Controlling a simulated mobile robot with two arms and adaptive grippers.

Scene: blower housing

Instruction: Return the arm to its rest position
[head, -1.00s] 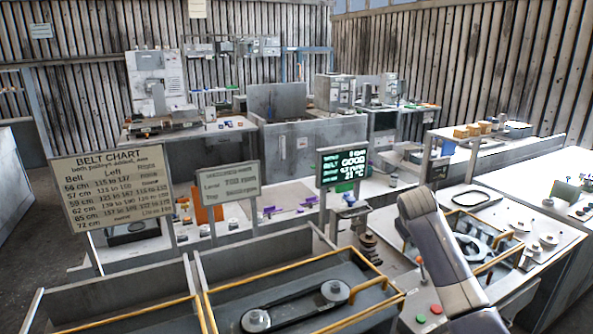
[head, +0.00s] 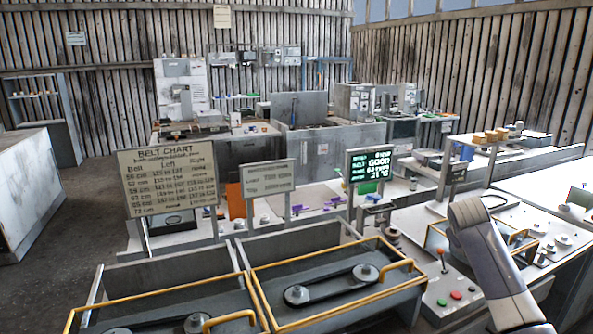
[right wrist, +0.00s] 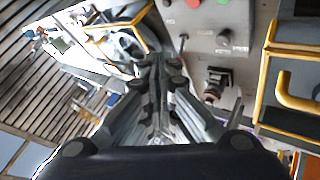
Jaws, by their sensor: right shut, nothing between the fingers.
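My right arm (head: 490,262) comes in from the lower right of the head view and stands beside the control panel. Its gripper does not show there. In the right wrist view my right gripper (right wrist: 160,62) is shut with nothing between its fingers. It points toward the control panel (right wrist: 205,40) and the yellow-railed bay, apart from the panel's buttons as far as I can tell. My left gripper and left arm are not in view.
Yellow-railed bays stand in front; one holds a black belt (head: 332,286) around two pulleys. The control panel (head: 450,295) has red and green buttons and a lever. A belt chart (head: 168,180) and a lit display (head: 369,165) stand behind. Floor at the left (head: 75,220) is clear.

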